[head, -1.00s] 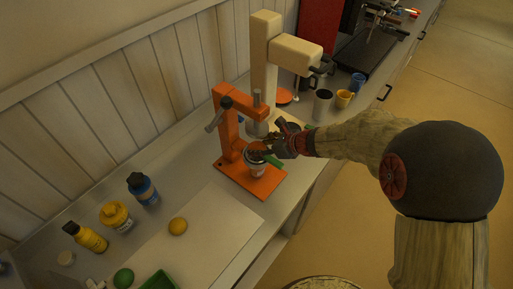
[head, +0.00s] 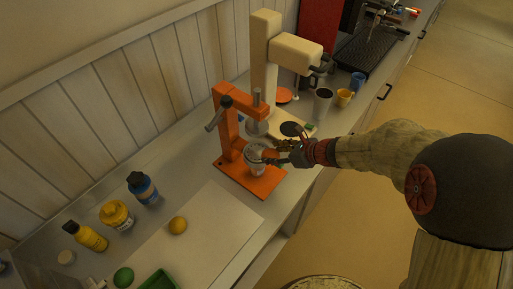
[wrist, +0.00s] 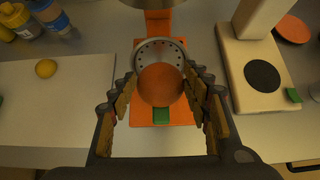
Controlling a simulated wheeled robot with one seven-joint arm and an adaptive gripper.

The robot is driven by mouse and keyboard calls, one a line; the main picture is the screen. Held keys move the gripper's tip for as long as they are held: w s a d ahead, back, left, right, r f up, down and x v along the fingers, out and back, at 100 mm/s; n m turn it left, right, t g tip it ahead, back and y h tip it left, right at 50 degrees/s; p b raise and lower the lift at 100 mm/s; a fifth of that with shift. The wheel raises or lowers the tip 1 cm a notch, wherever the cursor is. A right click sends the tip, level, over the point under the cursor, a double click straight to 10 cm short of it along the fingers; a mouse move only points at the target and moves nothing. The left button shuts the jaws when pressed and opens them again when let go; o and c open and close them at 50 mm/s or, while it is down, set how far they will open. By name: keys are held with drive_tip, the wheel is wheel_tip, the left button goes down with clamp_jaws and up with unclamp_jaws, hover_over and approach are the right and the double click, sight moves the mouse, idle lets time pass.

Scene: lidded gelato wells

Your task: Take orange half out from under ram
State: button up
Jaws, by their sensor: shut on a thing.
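The orange half (wrist: 160,86) shows in the wrist view as a round orange shape between the fingers of my gripper (wrist: 158,88), which is shut on it. In that view it overlaps the near part of the perforated metal cup (wrist: 153,47). In the head view my gripper (head: 272,155) is at the right side of the orange press (head: 228,140), beside the cup (head: 255,150). The ram (head: 259,102) of the press is up above the cup. The orange half is hard to make out in the head view.
A cream machine (head: 264,70) stands behind the press. A white board (head: 205,235) with a yellow fruit (head: 177,226) lies in front. A blue bottle (head: 143,190) and yellow bottles stand by the wall. A green tray (head: 158,282) is at the front.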

drive_tip(key=s+d, duration=0.1)
drive_tip(key=d, duration=0.1)
drive_tip(key=s+d, duration=0.2)
drive_tip(key=shift+s+d, duration=0.3)
idle(0.3)
idle(0.5)
